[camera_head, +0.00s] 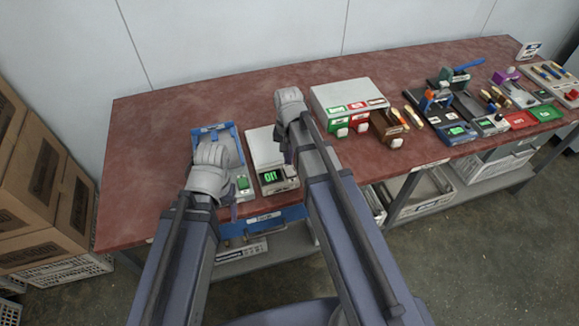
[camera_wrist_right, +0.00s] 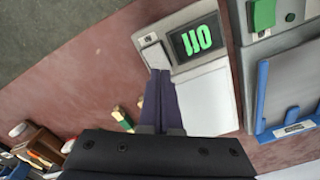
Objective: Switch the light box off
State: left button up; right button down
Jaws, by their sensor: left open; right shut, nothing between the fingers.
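The light box (camera_head: 265,150) is a pale box near the front edge of the table, left of the middle. Its dark display reads "Off" in green letters; it also shows, upside down, in the right wrist view (camera_wrist_right: 196,42). A pale rocker switch (camera_wrist_right: 155,55) sits beside the display. My right gripper (camera_wrist_right: 161,82) is shut and empty, with its dark fingertips right at the switch; I cannot tell whether they touch it. In the head view, my left gripper (camera_head: 234,192) hangs over the blue-framed device left of the light box, its fingers partly hidden.
The blue-framed device (camera_wrist_right: 262,105) with a green button stands close beside the light box. A white unit (camera_head: 347,95) with green, red and brown blocks stands to the right. Several small devices crowd the table's right end. The red tabletop (camera_head: 150,140) is clear at left.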

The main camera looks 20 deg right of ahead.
aim_at(288, 169)
notch_tip(288, 169, up, 5)
jog(key=p, duration=0.4)
jog(key=shift+f, duration=0.1)
dwell(0.3)
jog(key=shift+s+a, duration=0.2)
jog(key=s+a+n+h, duration=0.1)
jog(key=s+a+n, duration=0.8)
jog(key=s, duration=0.5)
jog(key=shift+a, duration=0.5)
